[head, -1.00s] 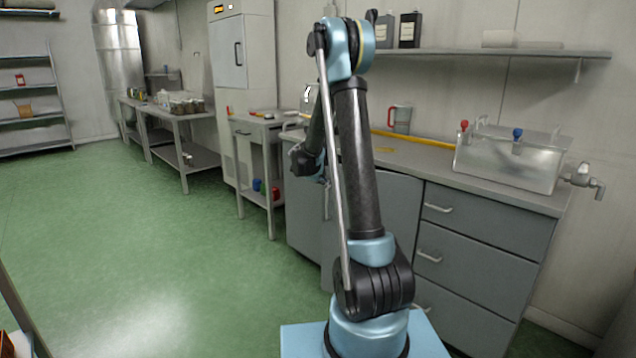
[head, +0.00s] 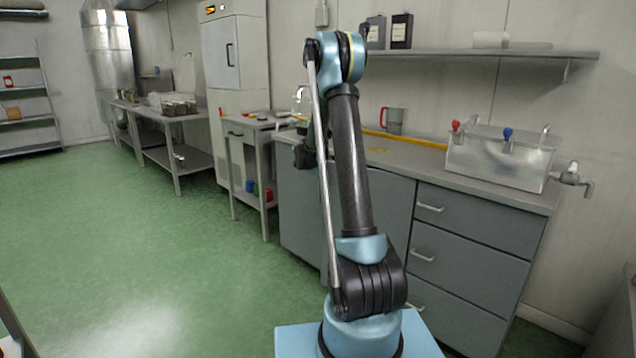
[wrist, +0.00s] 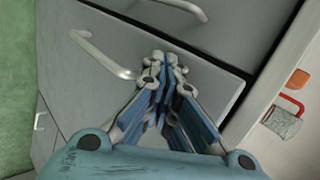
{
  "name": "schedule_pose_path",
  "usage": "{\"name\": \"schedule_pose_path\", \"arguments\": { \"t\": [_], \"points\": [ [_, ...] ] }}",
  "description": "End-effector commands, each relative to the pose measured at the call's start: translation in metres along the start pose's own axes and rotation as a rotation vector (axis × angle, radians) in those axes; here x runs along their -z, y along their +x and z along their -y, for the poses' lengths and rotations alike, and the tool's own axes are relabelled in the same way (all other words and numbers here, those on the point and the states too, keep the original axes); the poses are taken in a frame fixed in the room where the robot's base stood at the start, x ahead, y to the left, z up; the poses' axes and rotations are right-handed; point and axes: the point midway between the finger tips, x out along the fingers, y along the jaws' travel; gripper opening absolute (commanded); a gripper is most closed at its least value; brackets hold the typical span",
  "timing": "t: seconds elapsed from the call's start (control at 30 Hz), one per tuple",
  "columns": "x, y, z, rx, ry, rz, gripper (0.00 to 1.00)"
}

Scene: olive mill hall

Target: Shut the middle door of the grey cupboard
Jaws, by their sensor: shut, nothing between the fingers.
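The grey cupboard (head: 468,258) stands under the counter at the right in the head view. Its door front (head: 392,212) beside the drawers is partly hidden by my arm. In the wrist view, a grey front (wrist: 75,75) with a bar handle (wrist: 100,54) fills the middle, with a dark gap along its upper right edge. I cannot tell how far any door stands open. My gripper (wrist: 165,62) is shut and empty, its fingertips over this front near the handle's end. Contact is unclear. In the head view the fingertips are hidden behind my arm.
A steel tank (head: 500,155) with a tap sits on the counter, and a red-handled jug (head: 391,120) stands farther left. A small table (head: 250,133) is left of the cupboard. A wall shelf (head: 480,54) hangs above. The green floor (head: 120,240) at left is clear.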

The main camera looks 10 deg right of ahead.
Motion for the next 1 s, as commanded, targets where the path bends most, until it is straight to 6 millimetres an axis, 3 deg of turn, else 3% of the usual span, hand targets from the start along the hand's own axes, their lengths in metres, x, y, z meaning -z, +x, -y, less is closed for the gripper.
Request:
{"name": "schedule_pose_path", "arguments": {
  "t": [0.13, 0.33, 0.73, 1.0],
  "points": [
    [0.006, 0.034, 0.031, 0.000, 0.004, -0.002, 0.00],
    [0.014, 0.061, 0.056, 0.000, 0.002, -0.001, 0.00],
    [0.022, 0.070, 0.065, 0.004, 0.004, -0.006, 0.00],
    [0.019, 0.062, 0.058, 0.003, 0.004, -0.009, 0.00]
  ]
}}
